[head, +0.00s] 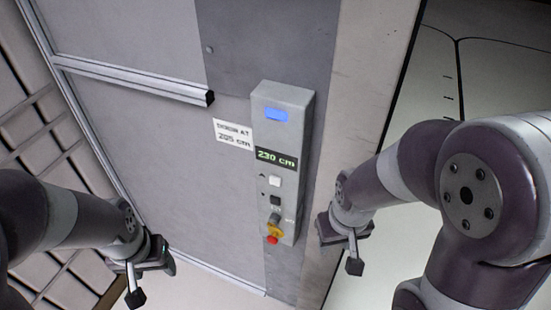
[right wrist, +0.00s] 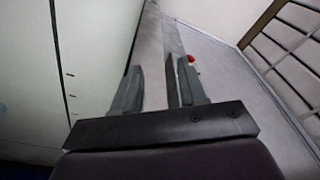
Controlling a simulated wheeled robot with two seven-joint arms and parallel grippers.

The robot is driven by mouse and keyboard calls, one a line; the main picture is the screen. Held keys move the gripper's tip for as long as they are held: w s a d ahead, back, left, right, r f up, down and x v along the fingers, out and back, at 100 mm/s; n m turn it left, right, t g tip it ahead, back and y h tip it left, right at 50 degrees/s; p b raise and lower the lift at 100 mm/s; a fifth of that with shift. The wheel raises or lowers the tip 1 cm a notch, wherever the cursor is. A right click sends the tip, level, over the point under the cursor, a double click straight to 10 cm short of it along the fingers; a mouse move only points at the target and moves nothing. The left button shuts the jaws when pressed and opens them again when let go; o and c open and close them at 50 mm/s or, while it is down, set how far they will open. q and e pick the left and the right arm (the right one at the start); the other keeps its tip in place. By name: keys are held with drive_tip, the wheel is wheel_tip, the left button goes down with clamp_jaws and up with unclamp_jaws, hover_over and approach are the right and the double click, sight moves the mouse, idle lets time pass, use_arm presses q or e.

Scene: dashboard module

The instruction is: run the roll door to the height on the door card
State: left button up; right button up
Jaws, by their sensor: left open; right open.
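The grey control box (head: 284,120) is mounted on the wall in the middle of the head view. Its display (head: 275,159) reads 230 cm. Below it are a white up button (head: 274,181), a black button (head: 275,201), a yellow-based knob (head: 274,226) and a red part (head: 271,240). The door card (head: 234,135) left of the box appears to read "DOOR AT 205 cm". My right gripper (head: 346,250) is open and empty, right of the box's lower end. My left gripper (head: 134,285) is open and empty at the lower left, apart from the box.
A blue panel (head: 276,114) is at the box's top. A metal rail (head: 140,80) ends left of the box. A beige post (head: 370,80) stands to the right. In the right wrist view a red spot (right wrist: 191,59) shows beyond the fingers (right wrist: 158,90).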

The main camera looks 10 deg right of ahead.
clamp_jaws()
idle(1.8)
